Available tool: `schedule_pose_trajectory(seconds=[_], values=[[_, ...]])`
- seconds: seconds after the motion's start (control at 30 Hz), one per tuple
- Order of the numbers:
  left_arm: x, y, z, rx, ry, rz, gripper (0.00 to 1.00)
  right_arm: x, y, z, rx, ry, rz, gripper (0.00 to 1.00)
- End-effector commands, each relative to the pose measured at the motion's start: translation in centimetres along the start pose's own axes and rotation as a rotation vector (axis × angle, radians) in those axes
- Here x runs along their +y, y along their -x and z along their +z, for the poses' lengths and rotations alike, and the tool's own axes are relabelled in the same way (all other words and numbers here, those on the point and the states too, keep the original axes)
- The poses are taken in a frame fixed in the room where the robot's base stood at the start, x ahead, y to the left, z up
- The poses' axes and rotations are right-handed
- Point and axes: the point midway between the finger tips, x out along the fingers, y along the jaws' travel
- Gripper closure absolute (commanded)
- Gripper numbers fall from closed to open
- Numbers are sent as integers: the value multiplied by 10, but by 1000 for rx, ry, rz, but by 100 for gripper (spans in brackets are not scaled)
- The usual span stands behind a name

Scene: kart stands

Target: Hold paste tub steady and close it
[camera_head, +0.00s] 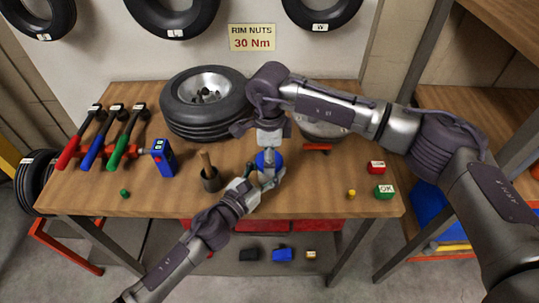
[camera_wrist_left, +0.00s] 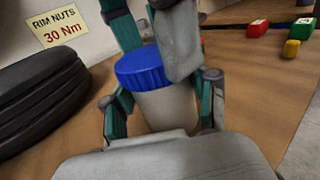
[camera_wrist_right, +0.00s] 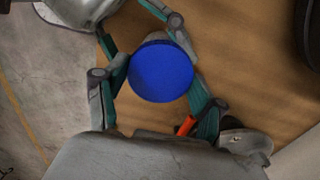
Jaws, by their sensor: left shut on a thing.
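The paste tub has a pale body (camera_wrist_left: 168,108) and a blue lid (camera_wrist_left: 142,66) that sits on its top; I cannot tell how tightly. It stands upright near the table's front middle. My left gripper (camera_head: 262,178) is shut on the tub body from the front, one finger on each side. My right gripper (camera_head: 268,148) points down over the tub from above. In the right wrist view its fingers (camera_wrist_right: 160,82) flank the blue lid (camera_wrist_right: 161,71) on opposite sides. Whether they grip it or only stand close is unclear.
A tyre with rim (camera_head: 206,102) lies behind to the left. A brown pot with a stick (camera_head: 210,181) and a blue device (camera_head: 163,158) stand left of the tub. Red (camera_head: 376,167), green (camera_head: 384,192) and yellow (camera_head: 351,194) pieces lie right.

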Motion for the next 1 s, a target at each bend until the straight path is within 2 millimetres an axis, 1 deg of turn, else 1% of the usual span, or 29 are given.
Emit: schedule_pose_trajectory(seconds=[0.03,0.1,0.13,0.3,0.33,0.5,0.87,0.97,1.0], values=[[0,0,0,-1,0,-1,100,0,0,0,0,0,0,60],[0,0,0,-1,0,-1,100,0,0,0,0,0,0,71],[0,0,0,-1,0,-1,100,0,0,0,0,0,0,74],[0,0,0,-1,0,-1,100,0,0,0,0,-5,0,74],[0,0,0,-1,0,-1,100,0,0,0,0,-5,0,30],[0,0,0,-1,0,-1,100,0,0,0,0,-5,0,3],[0,0,0,-1,0,-1,100,0,2,0,0,-5,-1,3],[0,0,0,-1,0,-1,100,-1,11,0,-1,-5,-1,3],[0,0,0,-1,0,-1,100,-1,17,0,-1,-6,-3,3]])
